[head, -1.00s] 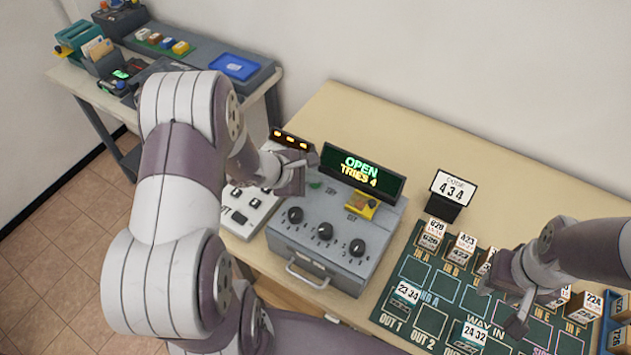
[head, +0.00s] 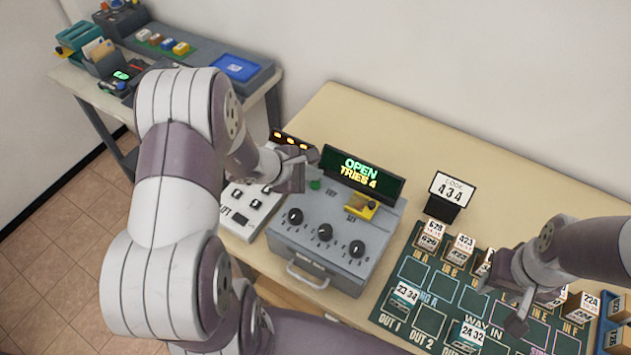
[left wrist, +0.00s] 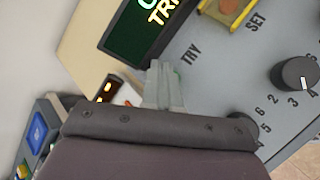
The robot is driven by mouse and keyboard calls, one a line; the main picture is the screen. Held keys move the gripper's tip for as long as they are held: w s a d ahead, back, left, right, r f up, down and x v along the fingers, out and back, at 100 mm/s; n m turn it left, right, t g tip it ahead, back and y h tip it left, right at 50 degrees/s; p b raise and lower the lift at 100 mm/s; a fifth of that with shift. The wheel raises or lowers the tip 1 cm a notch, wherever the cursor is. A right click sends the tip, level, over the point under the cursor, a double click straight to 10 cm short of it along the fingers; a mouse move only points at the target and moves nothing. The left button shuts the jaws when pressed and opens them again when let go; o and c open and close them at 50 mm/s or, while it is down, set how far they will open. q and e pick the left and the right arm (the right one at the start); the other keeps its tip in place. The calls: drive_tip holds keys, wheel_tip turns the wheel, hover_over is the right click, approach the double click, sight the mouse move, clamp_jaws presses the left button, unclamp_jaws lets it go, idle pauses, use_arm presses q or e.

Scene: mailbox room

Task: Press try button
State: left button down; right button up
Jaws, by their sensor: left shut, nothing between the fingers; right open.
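The grey box (head: 330,262) carries a small green button (head: 315,184) at its top left, by the TRY label. Its screen (head: 362,174) reads OPEN and TRIES 4. My left gripper (head: 306,165) is shut and empty, just up and left of the green button in the head view. My right gripper (head: 520,318) is open above the green board.
Three black dials (head: 325,232) and a yellow part (head: 361,207) by SET are on the box. A code card (head: 450,190) reads 434. The green board (head: 430,270) holds several numbered blocks. A white switch panel (head: 242,212) is left of the box.

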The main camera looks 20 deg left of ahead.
sight(313, 186)
use_arm(q)
drive_tip(key=shift+r+p, duration=1.65)
drive_tip(key=shift+r, duration=0.85)
